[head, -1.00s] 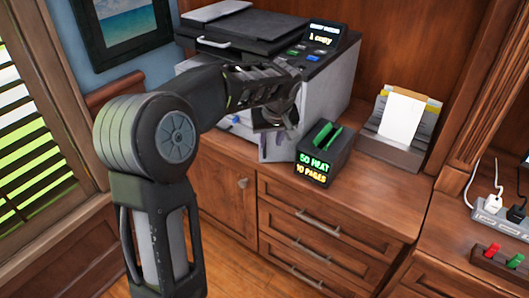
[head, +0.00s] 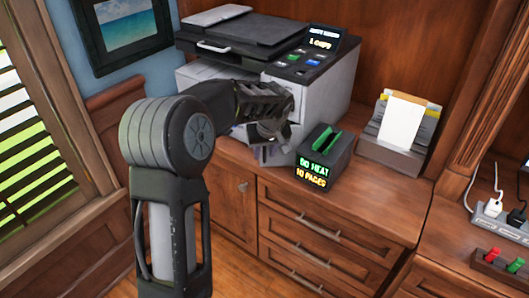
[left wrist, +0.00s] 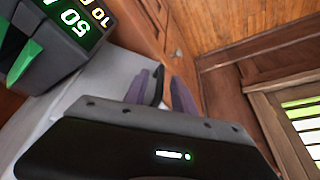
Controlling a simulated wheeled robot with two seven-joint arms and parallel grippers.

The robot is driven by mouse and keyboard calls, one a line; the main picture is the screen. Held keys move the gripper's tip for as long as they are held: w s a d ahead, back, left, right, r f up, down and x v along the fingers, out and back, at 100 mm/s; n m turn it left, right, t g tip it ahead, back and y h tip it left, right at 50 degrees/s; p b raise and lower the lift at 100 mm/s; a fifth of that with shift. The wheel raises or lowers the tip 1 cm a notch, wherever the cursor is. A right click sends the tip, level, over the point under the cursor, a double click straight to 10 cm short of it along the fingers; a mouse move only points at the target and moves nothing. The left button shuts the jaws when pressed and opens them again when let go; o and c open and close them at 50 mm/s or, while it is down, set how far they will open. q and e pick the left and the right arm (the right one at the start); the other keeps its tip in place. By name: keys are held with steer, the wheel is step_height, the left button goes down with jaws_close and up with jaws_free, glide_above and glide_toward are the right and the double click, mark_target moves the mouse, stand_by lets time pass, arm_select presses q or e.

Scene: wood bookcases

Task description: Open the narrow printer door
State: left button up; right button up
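The grey-and-black printer (head: 326,88) stands on the wooden cabinet in the head view, with a lit screen at its top right. My left gripper (head: 268,152) is low at the printer's front face, and my forearm hides part of that face. The narrow door cannot be made out clearly. In the left wrist view the purple fingers (left wrist: 160,92) are apart, with a thin dark piece between them. I cannot tell whether they touch it. A pale grey surface (left wrist: 85,88) lies beside them. My right gripper is not in view.
A black box (head: 325,158) with green parts and lit text stands just right of the gripper; it also shows in the left wrist view (left wrist: 60,45). A paper holder (head: 400,130) and a power strip (head: 492,212) are further right. Drawers (head: 310,235) are below.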

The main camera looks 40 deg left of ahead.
arm_select(q)
steer(key=shift+w+a+f, duration=0.15)
steer(key=shift+f, duration=0.3)
steer(key=shift+c, duration=0.3)
jaws_close()
stand_by(0.9)
